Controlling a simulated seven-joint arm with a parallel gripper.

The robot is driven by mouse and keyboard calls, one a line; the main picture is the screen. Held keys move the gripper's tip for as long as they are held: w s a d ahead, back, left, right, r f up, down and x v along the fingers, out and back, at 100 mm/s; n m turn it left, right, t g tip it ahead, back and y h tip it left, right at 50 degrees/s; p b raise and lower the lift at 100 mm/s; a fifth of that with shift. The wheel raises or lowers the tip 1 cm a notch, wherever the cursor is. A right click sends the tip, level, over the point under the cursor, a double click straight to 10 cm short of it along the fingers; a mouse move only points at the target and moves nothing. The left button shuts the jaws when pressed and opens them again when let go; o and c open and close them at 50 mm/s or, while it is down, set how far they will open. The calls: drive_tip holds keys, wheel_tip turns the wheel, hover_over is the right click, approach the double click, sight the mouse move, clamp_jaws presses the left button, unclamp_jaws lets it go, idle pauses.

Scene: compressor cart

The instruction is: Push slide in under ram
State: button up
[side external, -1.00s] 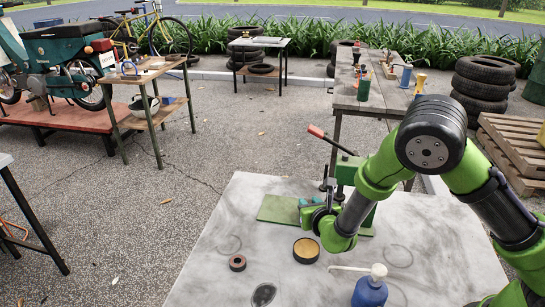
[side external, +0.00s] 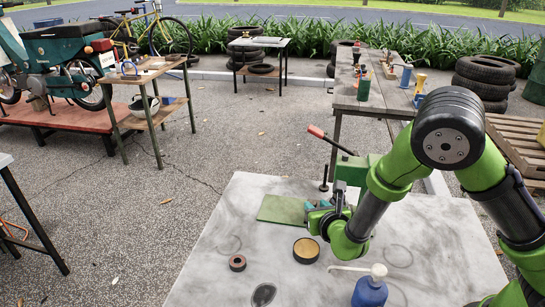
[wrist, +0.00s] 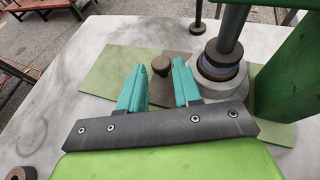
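My gripper (wrist: 160,68) has teal fingers standing apart, on either side of a dark round knob (wrist: 161,65), with narrow gaps visible. The knob stands on a flat grey slide (wrist: 176,62) over the green base plate (wrist: 112,68). At the slide's right is a light grey holder (wrist: 211,85) with a dark ring and a bluish inside. The dark ram (wrist: 233,30) hangs at the holder, overlapping its far right in this view; exact alignment is unclear. In the side view, my gripper (side external: 316,213) is beside the green press (side external: 352,172), and my wrist hides the slide.
The press lever (side external: 330,140) has a red grip and points up left. A round tin (side external: 306,251), a brown ring (side external: 237,263) and a blue pump bottle (side external: 370,290) stand on the grey table (side external: 215,225). The table's left part is mostly clear.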

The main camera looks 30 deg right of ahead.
drive_tip(key=shift+v, duration=1.2)
wheel_tip(320, 180, up, 7)
drive_tip(key=shift+r, duration=0.1)
